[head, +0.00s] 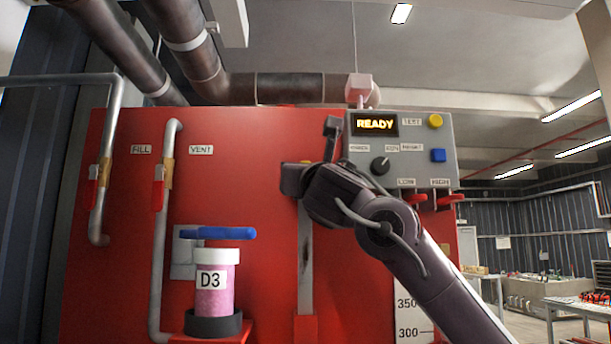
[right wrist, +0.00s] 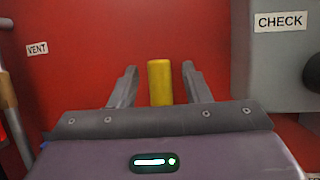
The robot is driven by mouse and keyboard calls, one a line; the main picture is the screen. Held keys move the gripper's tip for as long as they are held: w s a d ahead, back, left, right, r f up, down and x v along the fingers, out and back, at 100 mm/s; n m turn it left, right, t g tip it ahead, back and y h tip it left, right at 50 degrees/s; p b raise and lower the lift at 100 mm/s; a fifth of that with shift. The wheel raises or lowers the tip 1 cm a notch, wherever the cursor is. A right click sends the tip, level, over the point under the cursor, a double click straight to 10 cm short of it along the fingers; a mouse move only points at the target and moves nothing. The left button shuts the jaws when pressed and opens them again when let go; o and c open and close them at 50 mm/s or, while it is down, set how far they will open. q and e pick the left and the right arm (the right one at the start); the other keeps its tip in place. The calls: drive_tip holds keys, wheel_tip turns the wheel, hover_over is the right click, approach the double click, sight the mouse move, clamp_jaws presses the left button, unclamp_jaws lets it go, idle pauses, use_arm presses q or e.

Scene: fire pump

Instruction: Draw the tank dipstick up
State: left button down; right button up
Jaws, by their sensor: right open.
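The dipstick's yellow handle (right wrist: 160,88) stands upright in the right wrist view against the red tank (head: 260,130). My right gripper (right wrist: 159,70) is open, with one finger on each side of the handle and a gap visible on both sides. In the head view, the same gripper (head: 291,180) is in front of the tank at the top of a grey vertical strip (head: 305,255), and it hides most of the handle. A little yellow (head: 297,162) shows above it. My left gripper is not in view.
A grey control box (head: 412,170) reading READY is just right of my right gripper. A jar marked D3 (head: 212,278) and a blue bar (head: 218,233) are at lower left. Fill and vent pipes with red levers (head: 158,196) run down the left side.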

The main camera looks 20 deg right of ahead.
drive_tip(key=b+v, duration=0.3)
drive_tip(key=v, duration=0.3)
drive_tip(key=shift+s+b, duration=0.25)
drive_tip(key=shift+b, duration=0.05)
drive_tip(key=shift+f, duration=0.1)
